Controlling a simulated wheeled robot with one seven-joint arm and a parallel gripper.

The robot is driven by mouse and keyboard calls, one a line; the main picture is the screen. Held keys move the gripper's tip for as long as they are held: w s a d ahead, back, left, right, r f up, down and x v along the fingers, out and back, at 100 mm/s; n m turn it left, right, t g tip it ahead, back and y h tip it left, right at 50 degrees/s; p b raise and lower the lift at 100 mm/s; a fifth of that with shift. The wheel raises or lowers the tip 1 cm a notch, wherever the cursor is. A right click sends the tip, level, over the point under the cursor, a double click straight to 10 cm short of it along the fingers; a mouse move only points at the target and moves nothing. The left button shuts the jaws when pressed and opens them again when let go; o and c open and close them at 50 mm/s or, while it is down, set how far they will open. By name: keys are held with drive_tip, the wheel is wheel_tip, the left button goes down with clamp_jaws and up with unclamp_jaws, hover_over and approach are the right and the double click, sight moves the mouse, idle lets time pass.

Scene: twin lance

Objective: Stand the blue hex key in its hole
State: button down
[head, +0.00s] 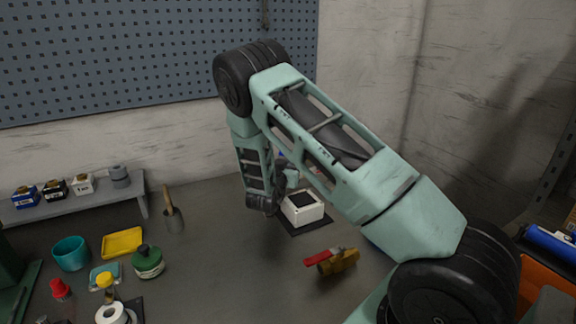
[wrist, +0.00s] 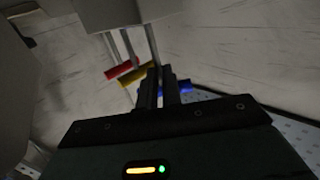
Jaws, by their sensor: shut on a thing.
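In the wrist view, my gripper (wrist: 164,84) is shut on the blue hex key (wrist: 183,86), whose blue part shows right of the fingers. A thin grey shank (wrist: 151,42) runs from the fingers toward a pale block (wrist: 126,12) at the top of the picture. Whether its tip is inside a hole cannot be told. A red hex key (wrist: 118,73) and a yellow hex key (wrist: 137,77) stand out from the block, left of the fingers. In the head view, a small blue bit (head: 281,154) shows behind my arm, which hides the fingertips.
A white box with a dark top (head: 302,208) stands beside my wrist. A red-handled brass valve (head: 336,260) lies in front of it. A mallet (head: 172,212), yellow tray (head: 122,243) and teal cup (head: 71,253) are to the left. The pegboard wall is behind.

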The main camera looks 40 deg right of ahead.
drive_tip(key=shift+f+b, duration=0.4)
drive_tip(key=shift+f, duration=0.15)
drive_tip(key=c, duration=1.5)
unclamp_jaws()
drive_tip(key=shift+s+a, duration=0.1)
drive_tip(key=shift+a, duration=0.1)
drive_tip(key=b+v, duration=0.3)
drive_tip(key=v, duration=1.4)
drive_tip(key=shift+r, duration=0.1)
